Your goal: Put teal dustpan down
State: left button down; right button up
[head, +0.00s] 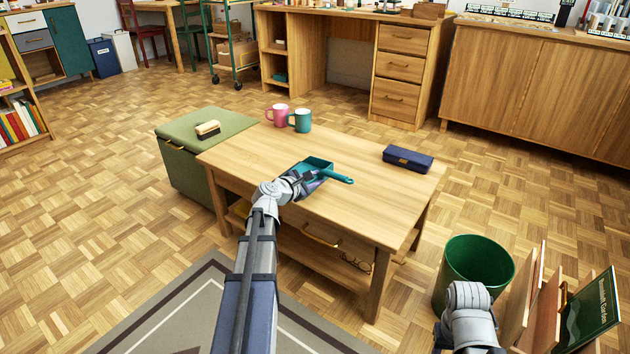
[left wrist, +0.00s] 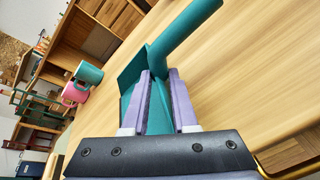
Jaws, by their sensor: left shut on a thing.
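A pink mug (head: 278,115) and a teal mug (head: 300,120) stand at the table's far left. A dark blue case (head: 408,157) lies at the right. A brush (head: 207,129) rests on the green ottoman (head: 185,137). A green bin (head: 474,270) stands right of the table.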

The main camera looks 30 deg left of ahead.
pick_arm(q)
jog(key=c, duration=0.7)
grip_release()
jog(key=shift+s+r+p, duration=0.2)
jog(key=shift+s+p, duration=0.1)
jog(key=shift+p, duration=0.05)
jog(key=d+p+v, duration=0.1)
jog(key=p+v, duration=0.2)
jog(key=v, duration=0.8)
jog(key=shift+s+a, duration=0.2)
jog(key=shift+a, duration=0.25)
